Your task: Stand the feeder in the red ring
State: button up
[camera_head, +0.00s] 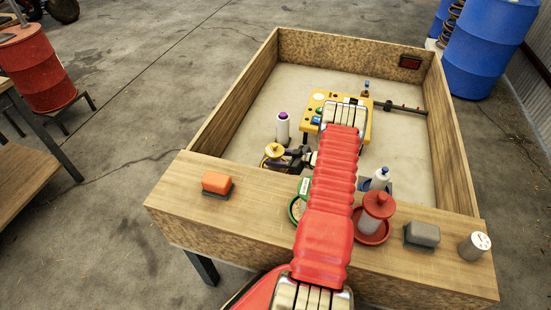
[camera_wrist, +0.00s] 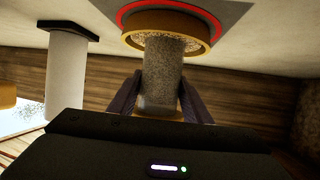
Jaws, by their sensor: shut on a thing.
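The feeder is a clear tube of seed with a yellow tray and cap. In the head view its yellow cap (camera_head: 274,150) shows inside the walled box, left of my arm. My gripper (camera_head: 292,158) is shut on the tube from the right. The wrist view is upside down; there the feeder (camera_wrist: 163,72) stands between my fingers (camera_wrist: 160,92), tray towards the floor. The red ring (camera_wrist: 122,14) shows as an arc around the tray on a grey patch. Whether the tray touches the floor, I cannot tell. The ring is not visible in the head view.
A white bottle with a purple cap (camera_head: 283,129) stands close behind the feeder. A yellow stand (camera_head: 315,110) is further right. An orange block (camera_head: 216,183), a red-topped feeder (camera_head: 376,208) and a grey block (camera_head: 422,235) sit on the front ledge. Wooden walls surround the floor.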

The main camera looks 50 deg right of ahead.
jog(key=o, duration=1.3)
jog(key=v, duration=1.2)
jog(key=shift+r, duration=0.1)
jog(key=shift+r, duration=0.1)
